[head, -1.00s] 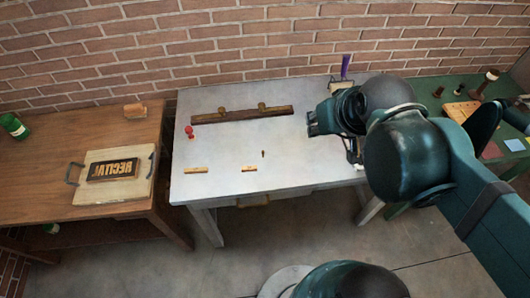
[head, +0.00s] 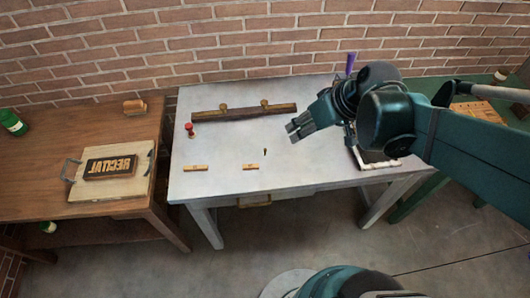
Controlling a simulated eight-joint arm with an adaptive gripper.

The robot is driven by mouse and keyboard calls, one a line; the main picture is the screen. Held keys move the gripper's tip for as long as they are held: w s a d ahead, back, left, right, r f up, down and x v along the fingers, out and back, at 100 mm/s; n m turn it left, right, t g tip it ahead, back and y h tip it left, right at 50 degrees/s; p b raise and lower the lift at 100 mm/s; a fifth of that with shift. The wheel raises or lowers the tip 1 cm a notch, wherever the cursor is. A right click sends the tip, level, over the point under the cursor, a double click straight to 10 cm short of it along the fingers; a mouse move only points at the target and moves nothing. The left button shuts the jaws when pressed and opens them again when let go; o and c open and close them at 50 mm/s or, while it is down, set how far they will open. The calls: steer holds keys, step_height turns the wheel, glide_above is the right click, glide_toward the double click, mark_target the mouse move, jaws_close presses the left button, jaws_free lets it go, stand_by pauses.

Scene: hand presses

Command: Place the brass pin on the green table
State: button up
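A tiny upright piece, which looks like the brass pin (head: 265,152), stands on the grey-white table (head: 225,175) near the middle of its front half. It is too small to make out in detail. My gripper (head: 291,133) hangs above the same table, to the right of and behind the pin in the picture, apart from it. Its fingers point left and down; their gap is too small to judge. The green table (head: 437,91) stands at the right, mostly hidden behind my arm.
Two small wooden blocks (head: 195,168) (head: 251,166) lie near the front edge. A dark wooden rail with knobs (head: 235,114) and a red-topped stamp (head: 190,129) are farther back. A press with a purple handle (head: 350,64) stands behind my arm. A brown table (head: 40,185) is at the left.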

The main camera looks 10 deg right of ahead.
steer(key=w+a+f+n+y+b, duration=0.2)
steer(key=w+f+n+y+b, duration=0.1)
steer(key=f, duration=0.3)
steer(key=n+g+y+b, duration=0.1)
steer(key=n+y+b, duration=0.35)
steer(key=n, duration=0.25)
glide_toward(265, 149)
steer(key=shift+w+f+y, duration=0.3)
steer(key=shift+w+y, duration=0.1)
steer(key=shift+y, duration=0.05)
steer(key=shift+s+d+f+n+g+y, duration=0.15)
steer(key=shift+f+n+g+y, duration=0.15)
steer(key=shift+f+n+y, duration=0.25)
steer(key=shift+r, duration=0.1)
steer(key=shift+x, duration=1.3)
steer(key=shift+b, duration=0.3)
steer(key=shift+b+x, duration=0.7)
steer(key=shift+x, duration=1.9)
